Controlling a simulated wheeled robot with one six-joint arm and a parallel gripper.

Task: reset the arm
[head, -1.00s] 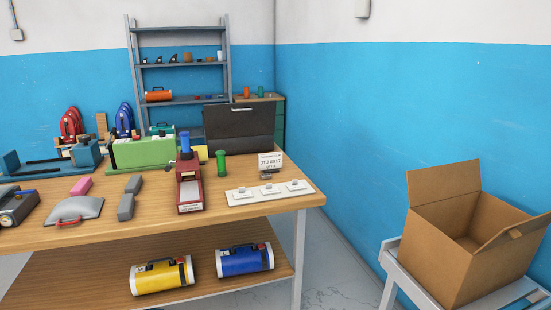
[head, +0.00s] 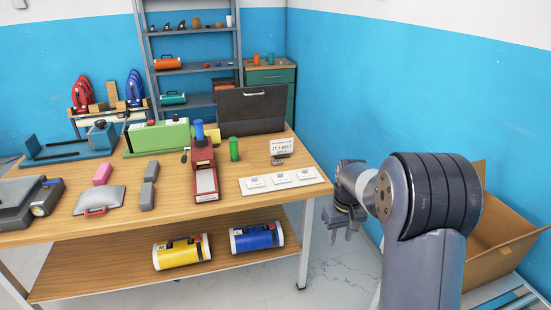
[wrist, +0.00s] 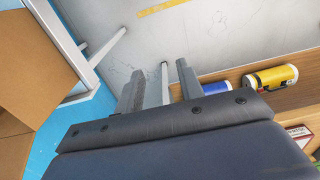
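My arm (head: 432,200) is in the right half of the head view, in front of the cardboard box. My gripper (head: 342,222) hangs at its left end, pointing down, just right of the wooden workbench (head: 85,229). In the wrist view my gripper (wrist: 160,85) shows two grey fingers held apart with only floor and a table leg seen between them. It is open and holds nothing.
The cardboard box (head: 513,247) stands on a side stand at the right, partly hidden by my arm. The workbench holds a red device (head: 205,178) and a white switch panel (head: 283,180). A yellow cylinder (head: 181,252) and a blue cylinder (head: 257,237) lie on its lower shelf.

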